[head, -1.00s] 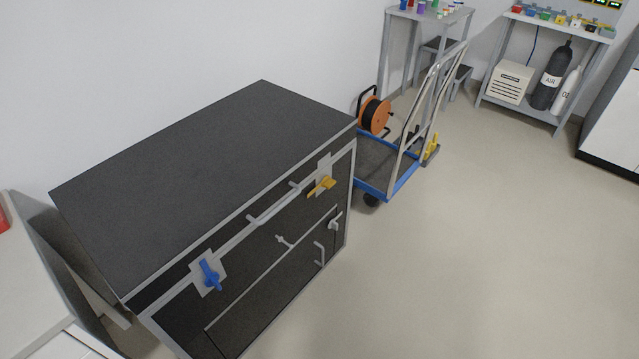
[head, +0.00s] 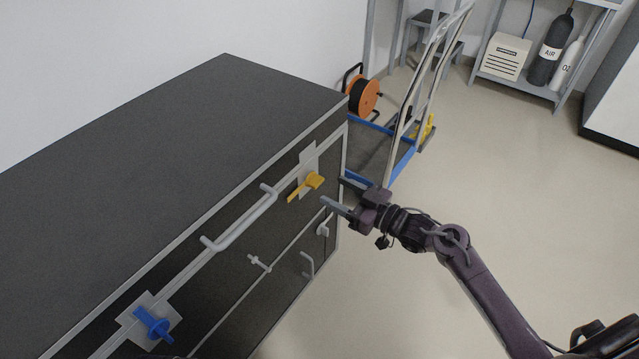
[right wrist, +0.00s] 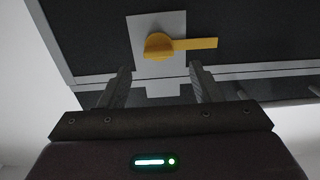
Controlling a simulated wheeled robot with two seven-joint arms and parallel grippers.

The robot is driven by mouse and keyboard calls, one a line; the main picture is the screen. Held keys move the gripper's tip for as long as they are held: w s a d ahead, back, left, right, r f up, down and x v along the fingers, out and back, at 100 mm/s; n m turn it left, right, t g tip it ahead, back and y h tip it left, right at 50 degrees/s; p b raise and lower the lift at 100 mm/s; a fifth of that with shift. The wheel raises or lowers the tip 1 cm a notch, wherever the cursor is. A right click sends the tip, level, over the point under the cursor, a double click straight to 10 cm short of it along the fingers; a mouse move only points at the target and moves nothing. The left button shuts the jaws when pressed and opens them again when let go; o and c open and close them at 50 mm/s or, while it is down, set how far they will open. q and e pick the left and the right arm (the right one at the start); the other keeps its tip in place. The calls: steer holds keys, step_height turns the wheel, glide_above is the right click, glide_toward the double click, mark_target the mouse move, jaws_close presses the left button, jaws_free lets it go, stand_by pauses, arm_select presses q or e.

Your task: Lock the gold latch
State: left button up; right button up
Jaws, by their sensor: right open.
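The gold latch (head: 308,186) is a yellow lever with a round hub on a light grey plate (head: 308,158), at the right end of the black cabinet's front. In the head view its lever points down and left from the hub. In the right wrist view the latch (right wrist: 178,46) lies ahead of the fingers, lever pointing right. My right gripper (head: 342,193) is open and empty, just right of the latch and apart from it. In the right wrist view its two fingers (right wrist: 162,88) are spread. My left gripper is not in view.
A blue latch (head: 153,325) is at the cabinet's left end, with a grey bar handle (head: 240,220) between the latches. Lower doors have small grey handles (head: 308,265). A blue trolley (head: 385,150) with an orange reel (head: 364,95) stands behind. Floor at right is clear.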

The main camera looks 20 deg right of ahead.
mark_target(320, 183)
steer(key=x, duration=0.5)
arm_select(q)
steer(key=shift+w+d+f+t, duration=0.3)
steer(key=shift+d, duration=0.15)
arm_select(e)
steer(key=shift+f, duration=0.1)
jaws_close()
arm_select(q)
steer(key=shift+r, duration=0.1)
